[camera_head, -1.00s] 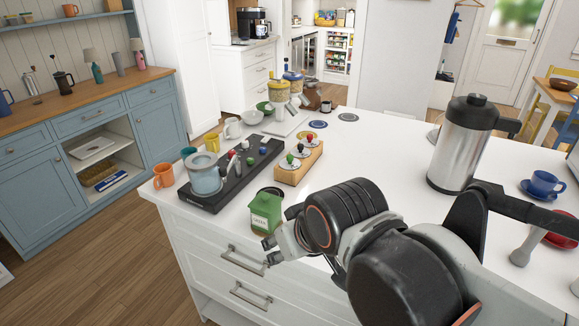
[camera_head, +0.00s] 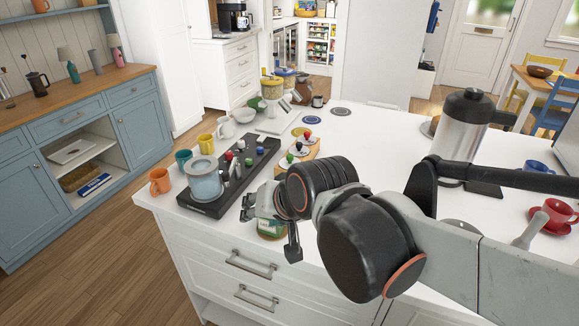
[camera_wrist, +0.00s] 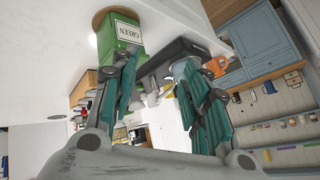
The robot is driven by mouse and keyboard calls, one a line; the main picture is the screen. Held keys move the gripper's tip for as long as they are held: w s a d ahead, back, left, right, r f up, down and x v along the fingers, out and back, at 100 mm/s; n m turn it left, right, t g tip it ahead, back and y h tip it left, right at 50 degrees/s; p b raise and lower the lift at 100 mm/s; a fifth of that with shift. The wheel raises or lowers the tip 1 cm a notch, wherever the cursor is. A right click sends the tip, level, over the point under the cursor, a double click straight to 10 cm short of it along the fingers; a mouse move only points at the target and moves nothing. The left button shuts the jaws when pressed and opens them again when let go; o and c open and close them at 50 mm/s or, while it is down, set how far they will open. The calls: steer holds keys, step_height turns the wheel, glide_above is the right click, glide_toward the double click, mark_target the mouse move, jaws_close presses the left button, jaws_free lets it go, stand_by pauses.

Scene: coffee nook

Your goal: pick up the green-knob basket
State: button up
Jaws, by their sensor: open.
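The green-knob basket (camera_head: 290,158) appears to be the small green-topped piece at the near end of the wooden block (camera_head: 312,154), beside white-knob and red-knob ones. My arm partly hides the block's near end. My gripper (camera_head: 268,230) is open and empty, nearer the counter's front edge than the basket and apart from it. It also shows in the wrist view (camera_wrist: 155,66), with its two teal-padded fingers spread. In that view the wooden block (camera_wrist: 86,86) is partly behind the left finger, and I cannot make out the green knob.
A green canister (camera_wrist: 120,34) labelled GREEN stands close to my fingers; my gripper mostly covers it in the head view. A black rack (camera_head: 216,203) with coloured knobs and a blue-grey container lies left. A steel jug (camera_head: 457,138) stands right.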

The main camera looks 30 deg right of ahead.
steer(key=w+r+m+t+p, duration=0.1)
steer(key=w+r+m+p, duration=0.1)
steer(key=w+m, duration=0.45)
steer(key=m+t+h, duration=0.3)
steer(key=m+t, duration=0.2)
steer(key=m, duration=2)
glide_toward(292, 157)
steer(key=shift+m, duration=0.25)
steer(key=shift+b+x, duration=1.95)
steer(key=shift+x, duration=2.9)
steer(key=shift+a+r, duration=0.1)
jaws_close()
